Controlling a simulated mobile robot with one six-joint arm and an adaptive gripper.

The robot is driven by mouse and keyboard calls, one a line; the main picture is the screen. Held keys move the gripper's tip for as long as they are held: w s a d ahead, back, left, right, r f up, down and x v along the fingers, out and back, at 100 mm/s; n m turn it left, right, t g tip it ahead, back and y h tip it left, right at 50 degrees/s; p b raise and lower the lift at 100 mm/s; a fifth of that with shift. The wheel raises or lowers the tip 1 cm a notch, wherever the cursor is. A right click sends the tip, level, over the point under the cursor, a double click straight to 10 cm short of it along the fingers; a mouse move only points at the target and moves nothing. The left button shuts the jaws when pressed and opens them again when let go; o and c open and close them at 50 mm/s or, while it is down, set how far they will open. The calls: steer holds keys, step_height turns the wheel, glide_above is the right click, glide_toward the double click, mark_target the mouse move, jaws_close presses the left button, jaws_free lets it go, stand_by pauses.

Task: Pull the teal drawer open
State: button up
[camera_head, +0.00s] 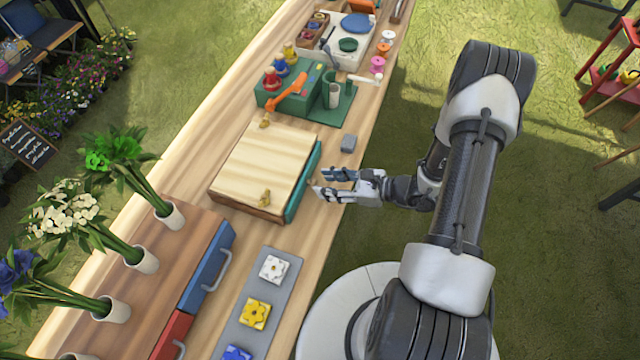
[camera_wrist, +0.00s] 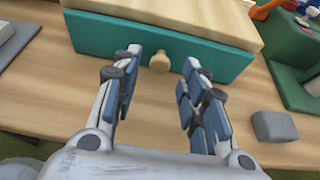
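The teal drawer front (camera_head: 302,183) is on the right side of a low wooden box (camera_head: 262,160) on the long table. The wrist view shows the teal front (camera_wrist: 220,57) running across the top, with a round wooden knob (camera_wrist: 160,62) at its middle. The drawer front sits flush under the box's top. My gripper (camera_wrist: 158,80) is open, with its fingers on either side of the knob's line. The knob shows between the fingertips, with gaps on both sides. In the head view my gripper (camera_head: 320,183) is just right of the drawer front.
A grey block (camera_head: 348,143) lies on the table beyond my gripper. A green stand (camera_head: 300,92) with an orange tool is behind the box. Nearer are a grey tray (camera_head: 262,300) with flower tiles and a cabinet with blue (camera_head: 208,265) and red drawers.

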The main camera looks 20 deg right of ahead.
steer(key=shift+x, duration=1.55)
jaws_close()
